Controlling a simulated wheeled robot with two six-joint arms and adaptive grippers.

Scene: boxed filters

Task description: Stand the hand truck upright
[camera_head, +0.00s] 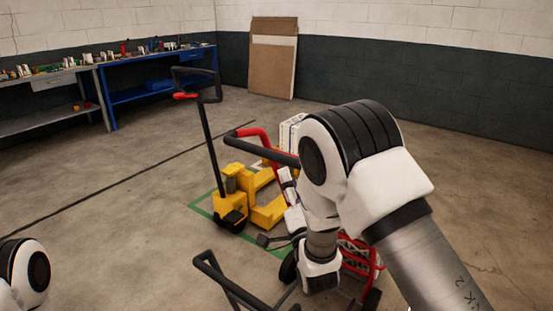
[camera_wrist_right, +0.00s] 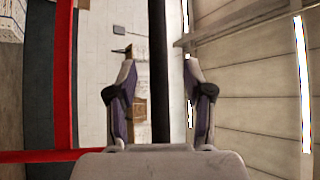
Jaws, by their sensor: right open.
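The hand truck has a red tube frame (camera_head: 265,142) with a black grip bar (camera_head: 262,151). Its lower frame is largely hidden behind my right arm, so its exact tilt is unclear. My right gripper (camera_head: 286,177) is beside the upper frame, partly hidden by its arm. In the wrist view, the right gripper (camera_wrist_right: 160,75) is open, with a dark bar (camera_wrist_right: 160,40) running between its fingers; contact is not visible. Red frame tubes (camera_wrist_right: 64,80) lie to the left there. Only part of my left arm shows at the lower left; its gripper is out of view.
A yellow pallet jack (camera_head: 232,205) stands inside a green floor outline (camera_head: 200,209) behind the hand truck. A black tubular handle (camera_head: 225,278) rises at the bottom. Blue (camera_head: 165,93) and grey (camera_head: 50,122) workbenches line the left wall. Floor at the left is clear.

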